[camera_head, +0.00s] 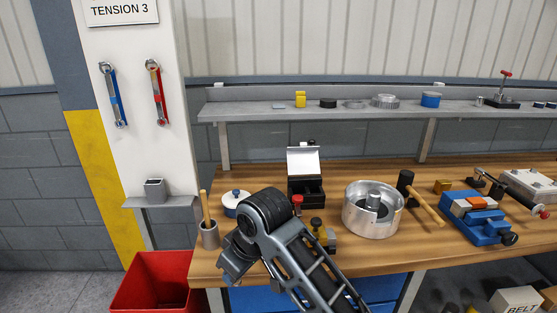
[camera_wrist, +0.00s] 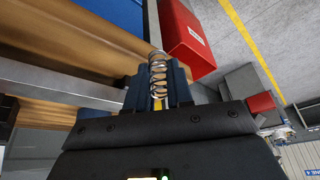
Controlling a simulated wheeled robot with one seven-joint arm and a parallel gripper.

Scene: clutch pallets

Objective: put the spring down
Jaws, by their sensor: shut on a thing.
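A metal coil spring (camera_wrist: 157,72) stands out between the fingertips of my gripper (camera_wrist: 158,92) in the wrist view. The gripper is shut on the spring. Beyond it in that view are the wooden bench edge (camera_wrist: 105,45) and a red bin (camera_wrist: 187,38). In the head view my gripper (camera_head: 232,268) is low, over the left front part of the bench (camera_head: 340,250), near its edge. The spring cannot be made out in the head view.
The red bin (camera_head: 160,287) stands on the floor left of the bench. A mallet (camera_head: 425,205) and blue vise (camera_head: 470,226) are farther right.

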